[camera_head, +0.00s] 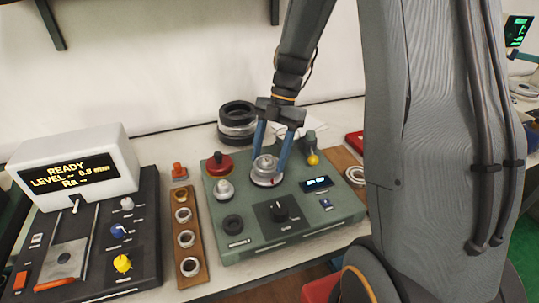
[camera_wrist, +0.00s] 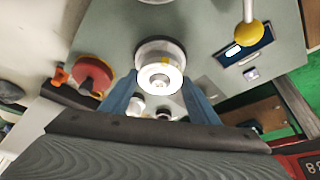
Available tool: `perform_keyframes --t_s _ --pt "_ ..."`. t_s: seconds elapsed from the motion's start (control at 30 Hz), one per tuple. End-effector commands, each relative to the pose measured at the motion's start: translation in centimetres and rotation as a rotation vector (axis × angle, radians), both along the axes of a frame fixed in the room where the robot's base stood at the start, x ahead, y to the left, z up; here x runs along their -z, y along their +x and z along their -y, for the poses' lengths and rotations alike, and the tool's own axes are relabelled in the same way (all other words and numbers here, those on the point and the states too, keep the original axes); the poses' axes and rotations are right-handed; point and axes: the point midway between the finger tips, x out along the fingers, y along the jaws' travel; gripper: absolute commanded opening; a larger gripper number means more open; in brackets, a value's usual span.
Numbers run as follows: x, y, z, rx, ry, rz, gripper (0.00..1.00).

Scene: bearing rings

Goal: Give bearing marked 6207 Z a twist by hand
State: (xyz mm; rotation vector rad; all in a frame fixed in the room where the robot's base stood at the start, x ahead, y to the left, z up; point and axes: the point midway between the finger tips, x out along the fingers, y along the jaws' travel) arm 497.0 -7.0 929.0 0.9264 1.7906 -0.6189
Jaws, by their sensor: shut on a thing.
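A silver bearing ring (camera_head: 265,179) sits on the spindle of the green test box (camera_head: 229,253). No marking on it can be read, so I cannot tell whether it is the 6207 Z. My gripper (camera_head: 271,163) reaches down from above, its two blue fingers on either side of the ring and shut on it. In the wrist view the ring (camera_wrist: 150,52) shows between the fingers of my gripper (camera_wrist: 160,97), with a bright round face at its centre. The fingertips' contact is partly hidden.
Black rings (camera_head: 237,122) stack behind. A roughness meter (camera_head: 72,165) stands left.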

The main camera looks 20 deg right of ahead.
Motion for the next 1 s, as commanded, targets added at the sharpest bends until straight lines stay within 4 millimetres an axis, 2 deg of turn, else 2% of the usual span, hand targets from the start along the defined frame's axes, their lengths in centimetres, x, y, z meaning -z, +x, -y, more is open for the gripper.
perform_keyframes --t_s 0.2,0.43,0.63,0.87,0.9,1.0 --pt "-0.01 0.14 -0.13 -0.184 0.000 -0.001 0.22" --pt "0.00 0.13 -0.12 -0.195 0.000 -0.001 0.22" --pt "-0.03 0.33 -0.27 -0.354 0.000 0.000 0.22" --pt "-0.01 0.34 -0.23 -0.379 0.001 -0.001 0.22" --pt "-0.01 0.34 -0.23 -0.379 0.001 -0.001 0.58" --pt "0.00 0.36 -0.22 -0.378 0.000 0.000 0.75"
